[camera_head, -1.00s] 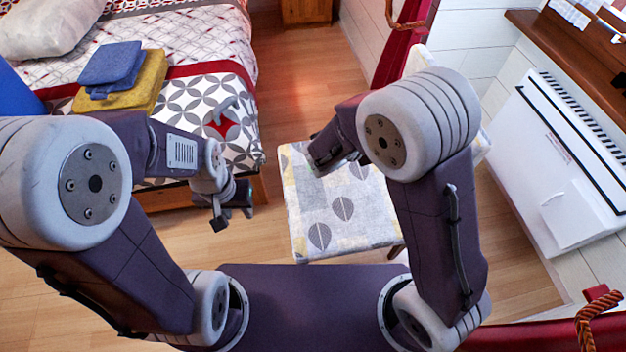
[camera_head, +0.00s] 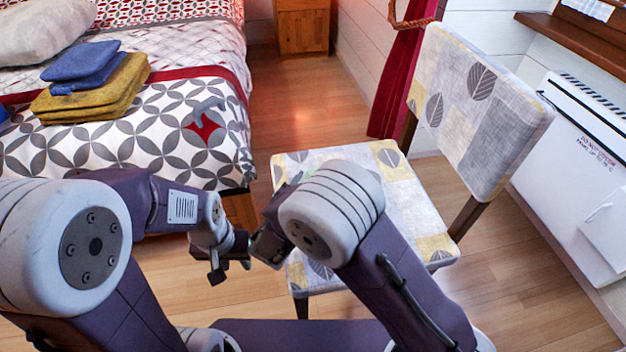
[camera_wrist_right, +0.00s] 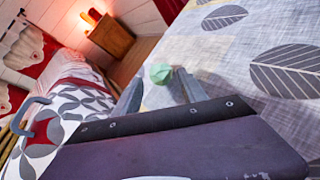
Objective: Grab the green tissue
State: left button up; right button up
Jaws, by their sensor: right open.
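The green tissue (camera_wrist_right: 160,74) is a small crumpled light-green lump in the right wrist view, on or against the patterned chair fabric. My right gripper (camera_wrist_right: 160,92) is open. The tissue shows in the gap between its two fingers, near the tips, and is not clamped. In the head view my right arm's elbow and forearm hide most of the right gripper, and the tissue cannot be made out clearly. My left gripper (camera_head: 230,271) hangs between the bed and the chair, fingers apart and empty.
The chair (camera_head: 405,200) has a leaf-patterned seat and a backrest (camera_head: 470,100) at its right. The bed (camera_head: 150,150) stands at the left with folded blue and yellow cloths (camera_head: 90,90) on it. A white heater (camera_head: 580,150) is at the right wall. Wooden floor lies between bed and chair.

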jog(key=b+x, duration=0.3)
jog(key=x, duration=0.1)
jog(key=shift+w+f, duration=0.1)
jog(key=shift+f, duration=0.05)
jog(key=shift+w+d, duration=0.15)
jog(key=shift+w, duration=0.35)
jog(key=c, duration=1)
jog(key=shift+o, duration=0.2)
notch_tip(320, 180, up, 5)
jog(key=p, duration=0.3)
jog(key=shift+f, duration=0.2)
jog(key=s+d+r+p, duration=0.4)
jog(key=s+d+r, duration=0.1)
jog(key=d, duration=0.5)
jog(key=shift+s+d+r, duration=0.25)
jog(key=shift+r, duration=0.5)
